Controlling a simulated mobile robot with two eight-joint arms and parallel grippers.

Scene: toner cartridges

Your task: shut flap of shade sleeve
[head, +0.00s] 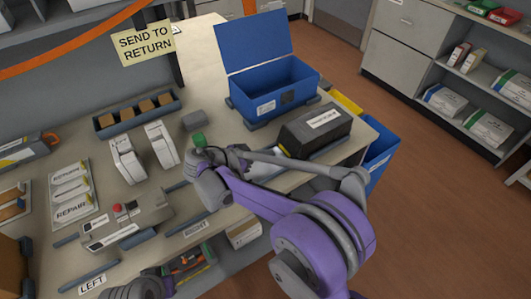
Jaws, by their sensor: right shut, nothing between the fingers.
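The dark sleeve (306,137) lies on the right part of the bench, with a white label on its top; I take it to be the shade sleeve. I cannot tell how its flap stands. My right arm crosses in front of its near side and hides part of it. My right gripper (203,158) is shut and empty, to the left of the sleeve and apart from it, just below a small green thing (199,140). A grey part of my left gripper (140,288) shows at the bottom edge; its fingers are not clear.
An open blue box (272,93) stands behind the sleeve, its lid raised. Two white cartridges (162,145), a dark tray of brown blocks (138,113) and a grey fixture with a red button (117,208) occupy the left bench. A blue bin (378,158) stands beyond the bench's right edge.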

